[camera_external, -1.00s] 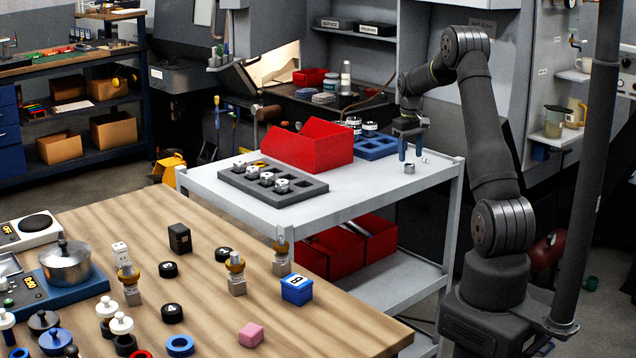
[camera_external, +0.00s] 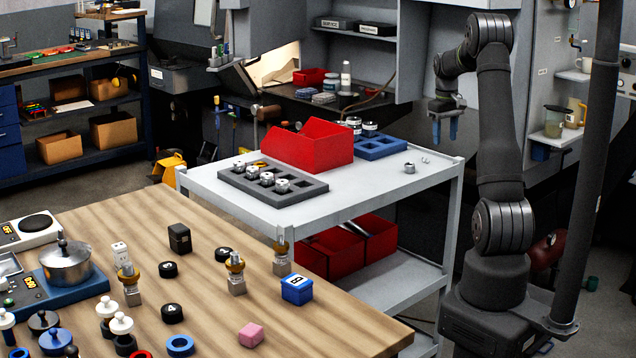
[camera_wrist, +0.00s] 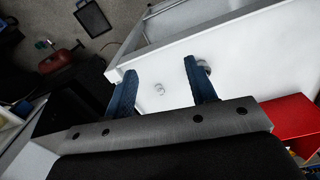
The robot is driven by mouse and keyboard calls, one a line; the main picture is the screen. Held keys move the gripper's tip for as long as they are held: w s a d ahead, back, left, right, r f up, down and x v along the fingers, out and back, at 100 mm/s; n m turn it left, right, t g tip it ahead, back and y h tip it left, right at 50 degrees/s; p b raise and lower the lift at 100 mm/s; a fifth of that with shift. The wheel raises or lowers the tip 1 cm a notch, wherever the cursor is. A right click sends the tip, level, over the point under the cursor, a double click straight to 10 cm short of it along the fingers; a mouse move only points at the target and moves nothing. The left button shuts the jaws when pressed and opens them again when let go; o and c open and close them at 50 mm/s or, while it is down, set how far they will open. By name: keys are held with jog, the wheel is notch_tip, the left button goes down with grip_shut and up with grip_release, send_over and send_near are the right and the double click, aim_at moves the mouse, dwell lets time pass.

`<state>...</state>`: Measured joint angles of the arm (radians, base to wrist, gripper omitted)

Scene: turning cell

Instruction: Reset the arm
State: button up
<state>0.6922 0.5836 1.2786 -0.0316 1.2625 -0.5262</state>
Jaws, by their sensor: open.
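My gripper (camera_external: 445,129) has two blue fingers and hangs pointing down, open and empty. In the external view it is beyond the right end of the white cart (camera_external: 330,203), above the level of its top. In the wrist view my gripper (camera_wrist: 163,82) shows its fingers spread apart, with the cart's white top (camera_wrist: 250,65) behind them. Small metal parts lie on the cart top: a silver nut-like piece (camera_external: 409,168) and tiny pieces (camera_external: 425,160) beside it.
On the cart are a red bin (camera_external: 310,148), a grey tray (camera_external: 230,180) with several metal parts and a blue tray (camera_external: 378,150). The wooden table (camera_external: 210,325) in front carries several weights and blocks. A dark vertical post (camera_external: 590,180) stands right of my arm.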

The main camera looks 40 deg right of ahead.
jog(key=w+a+n, duration=0.3)
jog(key=w+a, duration=0.2)
jog(key=a, duration=0.7)
jog(key=w+a+n, duration=0.3)
jog(key=w+a, duration=0.2)
jog(key=a, duration=0.7)
jog(key=s+a+n, duration=0.2)
jog(key=a+n, duration=0.4)
jog(key=a, duration=2.1)
jog(key=shift+s+f, duration=0.15)
jog(key=shift+f, duration=0.1)
dwell(2.7)
